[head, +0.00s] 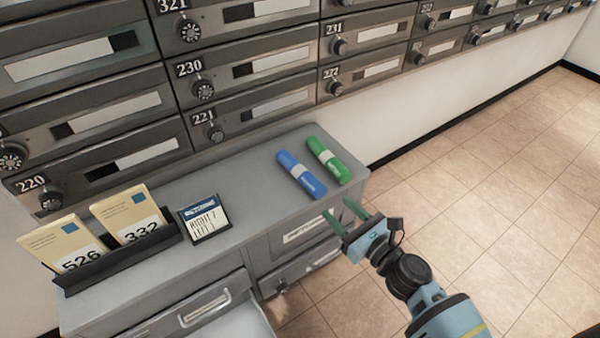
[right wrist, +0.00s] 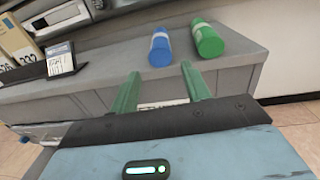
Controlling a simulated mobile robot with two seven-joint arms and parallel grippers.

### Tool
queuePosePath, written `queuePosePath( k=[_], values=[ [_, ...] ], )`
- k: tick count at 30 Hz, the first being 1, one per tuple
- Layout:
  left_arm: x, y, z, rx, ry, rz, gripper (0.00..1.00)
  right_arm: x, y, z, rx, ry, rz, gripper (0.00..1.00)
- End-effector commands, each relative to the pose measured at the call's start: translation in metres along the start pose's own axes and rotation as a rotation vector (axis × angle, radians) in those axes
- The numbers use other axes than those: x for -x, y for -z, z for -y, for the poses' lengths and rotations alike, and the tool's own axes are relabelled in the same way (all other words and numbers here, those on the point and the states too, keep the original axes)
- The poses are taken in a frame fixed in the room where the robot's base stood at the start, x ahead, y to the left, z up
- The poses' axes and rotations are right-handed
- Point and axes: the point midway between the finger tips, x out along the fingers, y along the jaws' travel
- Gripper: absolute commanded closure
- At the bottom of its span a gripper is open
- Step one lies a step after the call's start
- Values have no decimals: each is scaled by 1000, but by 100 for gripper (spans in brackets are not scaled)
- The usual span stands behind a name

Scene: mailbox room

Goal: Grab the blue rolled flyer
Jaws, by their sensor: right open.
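The blue rolled flyer (head: 301,174) lies on the grey cabinet top near its right end, with a pale band around its middle. It also shows in the right wrist view (right wrist: 160,48), beyond my fingers. A green rolled flyer (head: 328,160) lies beside it to the right, and it shows in the right wrist view (right wrist: 207,40). My right gripper (head: 340,214) is open and empty, with its green fingers just off the cabinet's front edge, nearer to me than the blue flyer and apart from it. My left gripper is not in view.
The grey cabinet (head: 250,165) carries a dark holder (head: 120,262) with envelopes marked 526 and 332, and a small framed card (head: 205,218). A drawer (head: 225,325) stands open at the front left. Numbered mailboxes (head: 260,70) line the wall behind. Tiled floor (head: 480,190) is clear at right.

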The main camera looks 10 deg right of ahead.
Motion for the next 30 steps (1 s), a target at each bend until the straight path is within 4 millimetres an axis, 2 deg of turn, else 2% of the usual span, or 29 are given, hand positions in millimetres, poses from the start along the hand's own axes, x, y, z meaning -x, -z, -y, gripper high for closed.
queuePosePath(
  k=[18, 30],
  values=[
    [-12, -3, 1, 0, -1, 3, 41, -62, 1, 0, -1, 0, 0, 53],
    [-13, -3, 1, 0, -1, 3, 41, -76, 0, 0, 0, 0, 0, 53]
  ],
)
